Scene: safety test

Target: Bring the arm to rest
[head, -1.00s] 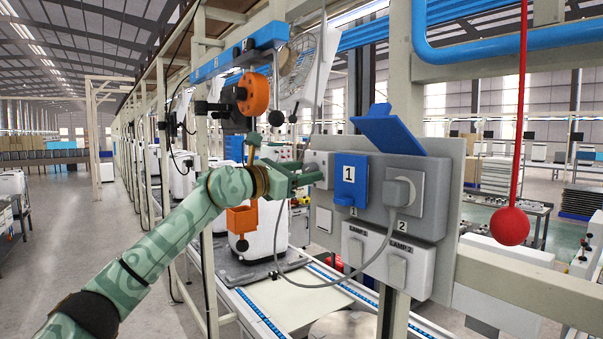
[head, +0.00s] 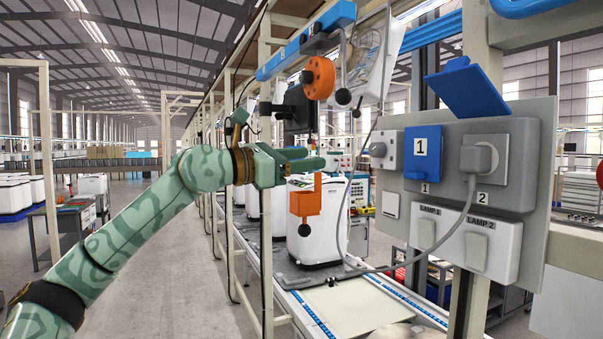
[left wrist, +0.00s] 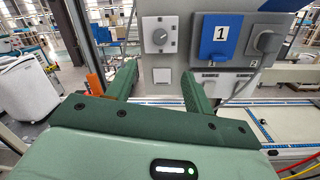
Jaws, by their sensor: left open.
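My left arm (head: 120,232) reaches in from the left in the head view, bent up at the elbow. Its green gripper (head: 308,160) points right and stops short of the grey panel (head: 530,135), with a gap between. In the left wrist view the two fingers of this gripper (left wrist: 158,82) stand apart with nothing between them. My right gripper is out of view.
A blue flap (head: 470,88) stands raised above socket 2. A grey cable (head: 440,243) loops from the plug. Lamp switches (head: 476,250) sit below. An orange holder (head: 305,203) hangs near the gripper. Posts and a bench line stand behind; open floor lies left.

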